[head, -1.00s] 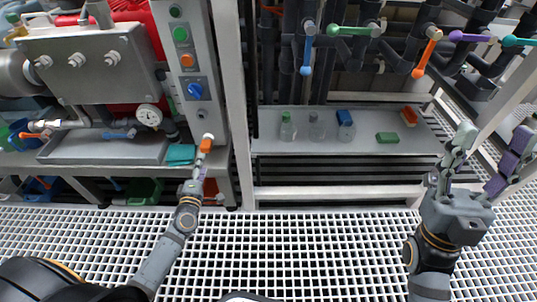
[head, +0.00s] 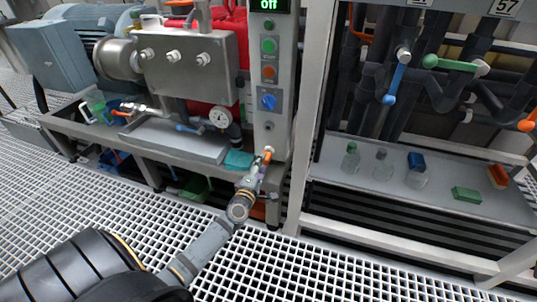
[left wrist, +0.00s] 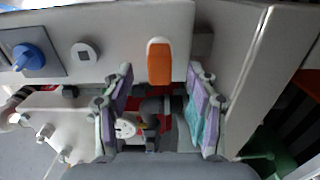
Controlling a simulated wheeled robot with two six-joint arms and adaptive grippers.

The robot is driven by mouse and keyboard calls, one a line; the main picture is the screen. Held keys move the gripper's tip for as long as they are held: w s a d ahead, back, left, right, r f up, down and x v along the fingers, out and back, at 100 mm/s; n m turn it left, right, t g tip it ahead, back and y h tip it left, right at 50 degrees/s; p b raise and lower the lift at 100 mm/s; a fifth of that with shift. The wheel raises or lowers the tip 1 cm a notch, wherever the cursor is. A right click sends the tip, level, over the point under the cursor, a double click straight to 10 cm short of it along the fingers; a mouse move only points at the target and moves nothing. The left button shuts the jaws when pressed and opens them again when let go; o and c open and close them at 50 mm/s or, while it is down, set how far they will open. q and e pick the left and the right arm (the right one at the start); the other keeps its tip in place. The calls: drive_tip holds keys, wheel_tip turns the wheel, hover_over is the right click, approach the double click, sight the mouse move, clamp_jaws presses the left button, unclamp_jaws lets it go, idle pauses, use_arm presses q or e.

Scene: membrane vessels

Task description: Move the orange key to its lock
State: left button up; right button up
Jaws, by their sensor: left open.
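The orange key (head: 267,156) is at the lower end of the grey control panel (head: 270,90), and a white piece shows at its top. In the left wrist view the key (left wrist: 159,65) stands ahead, centred between my fingertips. My left gripper (head: 259,170) is open just below the key, and its two fingers (left wrist: 159,78) are spread on either side without visible contact. A small round fitting, perhaps the lock (head: 268,125), sits on the panel between the key and the blue knob (head: 268,102). It also shows in the left wrist view (left wrist: 85,50). My right gripper is out of view.
A metal box (head: 188,62), a gauge (head: 220,117) and a grey tray are left of the panel. A teal block (head: 239,159) lies close beside my left gripper. A shelf (head: 330,178) with bottles and blocks is at right, behind a white post (head: 309,120).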

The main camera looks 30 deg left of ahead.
use_arm(q)
drive_tip(key=shift+x, duration=2.1)
drive_tip(key=shift+c, duration=0.2)
clamp_jaws()
drive_tip(key=shift+s, duration=0.1)
drive_tip(key=shift+p+v, duration=0.9)
drive_tip(key=shift+v, duration=2)
